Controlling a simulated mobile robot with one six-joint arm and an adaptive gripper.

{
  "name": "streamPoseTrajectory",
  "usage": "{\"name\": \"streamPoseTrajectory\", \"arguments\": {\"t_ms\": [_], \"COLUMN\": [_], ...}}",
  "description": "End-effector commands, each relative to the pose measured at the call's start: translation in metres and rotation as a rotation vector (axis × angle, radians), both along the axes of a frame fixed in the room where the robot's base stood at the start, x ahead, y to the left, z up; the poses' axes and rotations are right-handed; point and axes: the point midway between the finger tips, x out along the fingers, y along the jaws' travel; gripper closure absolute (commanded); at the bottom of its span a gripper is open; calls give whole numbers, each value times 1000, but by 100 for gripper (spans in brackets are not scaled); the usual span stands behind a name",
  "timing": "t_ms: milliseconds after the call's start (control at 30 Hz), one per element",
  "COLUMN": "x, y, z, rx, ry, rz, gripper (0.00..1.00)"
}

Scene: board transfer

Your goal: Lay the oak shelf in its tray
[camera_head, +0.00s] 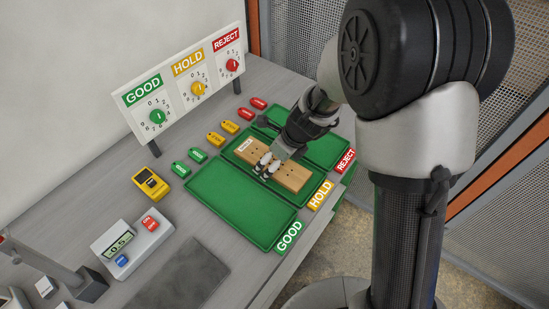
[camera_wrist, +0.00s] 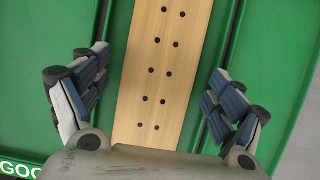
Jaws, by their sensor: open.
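The oak shelf (camera_head: 290,177) is a pale wooden board with a white label near its far end. It lies in the middle green tray (camera_head: 233,157), the one beside the HOLD sign. In the wrist view the shelf (camera_wrist: 165,60) shows two rows of dark holes. My gripper (camera_head: 267,166) is low over the middle of the shelf. Its jaws (camera_wrist: 160,75) are open, one finger on each side of the board with a gap between finger and wood. The gripper's palm hides the near part of the shelf in the wrist view.
The empty GOOD tray (camera_head: 235,205) is on the left, and the REJECT tray (camera_head: 325,150) is on the right. Coloured tags (camera_head: 214,139) lie behind the trays. A dial panel (camera_head: 185,85), yellow device (camera_head: 151,184) and scale display (camera_head: 130,240) stand on the grey table.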

Motion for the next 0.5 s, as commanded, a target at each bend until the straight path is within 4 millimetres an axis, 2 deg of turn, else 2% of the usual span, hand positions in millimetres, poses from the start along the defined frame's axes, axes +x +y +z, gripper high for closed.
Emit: {"name": "streamPoseTrajectory", "arguments": {"t_ms": [333, 500], "x": [-1, -4], "y": [-1, -6], "z": [1, 21], "rx": [0, 1], "ry": [0, -4], "rz": [0, 0], "gripper": [10, 10]}}
